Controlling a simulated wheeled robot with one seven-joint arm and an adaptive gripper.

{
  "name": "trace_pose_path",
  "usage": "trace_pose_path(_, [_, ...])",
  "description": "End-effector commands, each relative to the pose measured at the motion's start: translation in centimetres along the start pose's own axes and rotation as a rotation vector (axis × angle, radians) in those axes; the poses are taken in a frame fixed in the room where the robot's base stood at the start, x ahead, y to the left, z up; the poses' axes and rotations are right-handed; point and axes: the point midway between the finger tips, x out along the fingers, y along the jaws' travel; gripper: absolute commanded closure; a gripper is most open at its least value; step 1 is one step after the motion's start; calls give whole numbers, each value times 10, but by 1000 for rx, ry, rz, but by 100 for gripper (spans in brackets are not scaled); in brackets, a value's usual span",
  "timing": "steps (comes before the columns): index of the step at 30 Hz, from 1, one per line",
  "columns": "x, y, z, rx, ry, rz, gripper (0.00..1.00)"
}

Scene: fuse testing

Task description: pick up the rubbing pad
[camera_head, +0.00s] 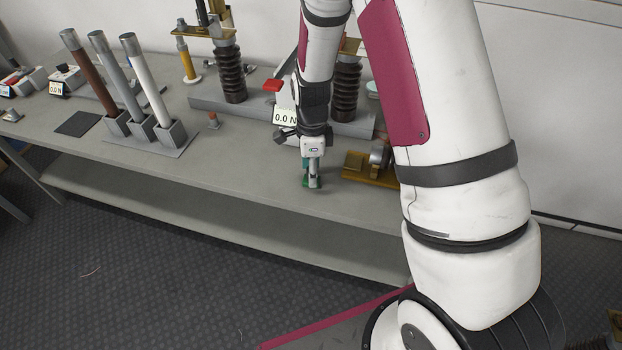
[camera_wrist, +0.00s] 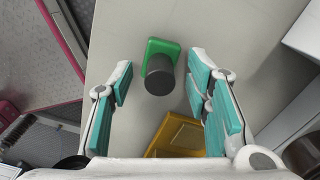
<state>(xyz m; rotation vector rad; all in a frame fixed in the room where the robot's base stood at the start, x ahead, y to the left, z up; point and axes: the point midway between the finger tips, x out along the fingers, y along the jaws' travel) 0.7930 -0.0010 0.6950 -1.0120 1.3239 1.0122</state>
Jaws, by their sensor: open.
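The rubbing pad (camera_wrist: 157,49) looks like a green block with a dark round cylindrical grip, standing on the grey bench top. In the wrist view it shows between my teal-padded fingers, toward their tips. My gripper (camera_wrist: 160,72) is open and points down, with a gap between each finger and the dark grip. In the head view my gripper (camera_head: 313,178) is low over the bench near its front edge. A little green of the pad (camera_head: 305,183) shows at the fingertips. The fingers hide most of it there, and I cannot tell the exact height gap.
A yellow-brown metal block (camera_wrist: 178,137) lies close to the pad; it also shows right of my gripper in the head view (camera_head: 358,168). A grey plinth (camera_head: 215,103) with ribbed dark insulators stands behind. Three rods in a stand (camera_head: 143,130) are at left. Clear bench (camera_head: 240,165) lies left of my gripper.

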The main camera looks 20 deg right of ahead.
Motion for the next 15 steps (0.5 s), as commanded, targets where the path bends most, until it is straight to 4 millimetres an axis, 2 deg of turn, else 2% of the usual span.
trace_pose_path(2, [5,0,0,0,-1,1,56])
trace_pose_path(8, [5,0,0,0,-1,0,58])
trace_pose_path(13, [5,0,0,0,-1,0,96])
trace_pose_path(15, [5,0,0,0,-1,0,100])
